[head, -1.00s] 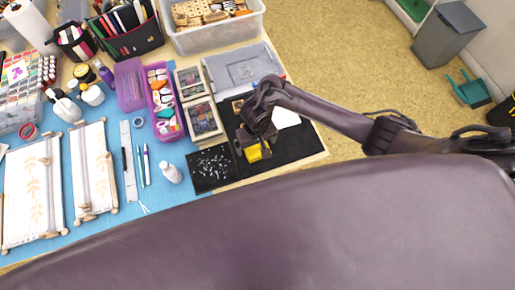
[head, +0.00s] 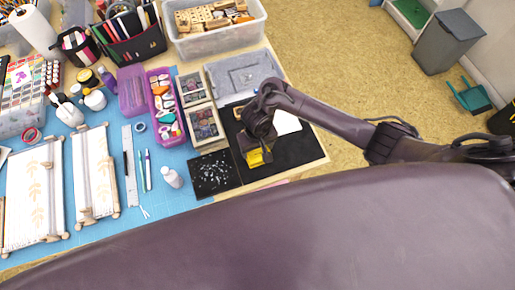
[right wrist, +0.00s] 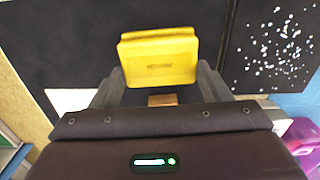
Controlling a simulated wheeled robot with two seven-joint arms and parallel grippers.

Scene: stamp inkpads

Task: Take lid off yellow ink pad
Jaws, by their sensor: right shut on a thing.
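The yellow ink pad (head: 257,158) is over the black mat near the table's front right corner, partly covered by my right gripper (head: 257,150) in the head view. In the right wrist view the yellow piece (right wrist: 158,57) sits between the two fingers of my right gripper (right wrist: 160,88). The gripper is shut on it. A raised band runs along its far edge, and its face carries small dark lettering. I cannot tell whether the lid and base are still joined or whether the piece is clear of the mat. My left gripper is not in view.
A black speckled sheet (head: 214,174) lies left of the gripper. A white sheet (head: 287,122) lies behind it to the right. Framed stamp trays (head: 204,125) and a grey lidded box (head: 243,72) stand behind. The black mat (head: 297,148) is bare to the right.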

